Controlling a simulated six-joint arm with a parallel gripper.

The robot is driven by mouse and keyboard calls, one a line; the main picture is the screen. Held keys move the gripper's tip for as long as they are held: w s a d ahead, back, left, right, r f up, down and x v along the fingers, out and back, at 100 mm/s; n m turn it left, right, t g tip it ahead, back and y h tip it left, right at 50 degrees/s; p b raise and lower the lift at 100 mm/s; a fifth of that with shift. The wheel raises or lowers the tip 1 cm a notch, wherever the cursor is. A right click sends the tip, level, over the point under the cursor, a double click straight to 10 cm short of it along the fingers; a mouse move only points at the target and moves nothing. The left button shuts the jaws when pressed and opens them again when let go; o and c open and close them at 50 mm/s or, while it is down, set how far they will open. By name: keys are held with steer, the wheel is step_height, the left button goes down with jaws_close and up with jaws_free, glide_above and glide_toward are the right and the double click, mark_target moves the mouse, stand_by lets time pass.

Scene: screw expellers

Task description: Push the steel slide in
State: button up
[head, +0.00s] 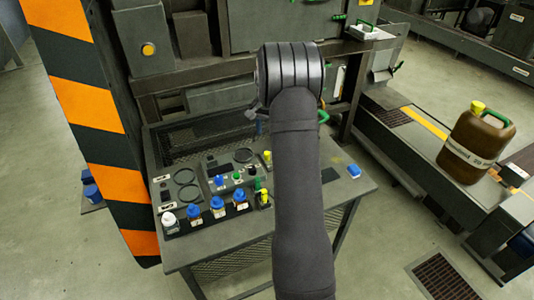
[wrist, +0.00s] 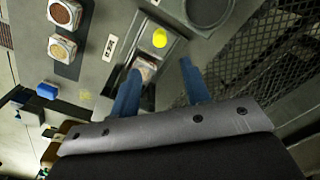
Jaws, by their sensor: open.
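In the wrist view, my gripper (wrist: 160,67) has its two blue fingers apart, with nothing held between them. Just beyond the fingertips, a grey panel carries a round yellow knob (wrist: 160,38). Below the knob is a recessed slot with a pale, brownish piece (wrist: 147,68) beside the left finger. I cannot tell for sure whether this piece is the steel slide, or how far in it sits. In the head view, my arm hides most of the gripper and the panel area in front of it. A yellow knob (head: 267,156) shows just left of the arm.
A brown jug (head: 475,145) stands on the right-hand machine. A striped orange and black post (head: 85,105) rises at left.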

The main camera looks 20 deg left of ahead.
step_height(320, 180, down, 12)
steer(key=shift+r, duration=0.2)
steer(key=shift+c, duration=0.4)
jaws_close()
steer(key=shift+d, duration=0.1)
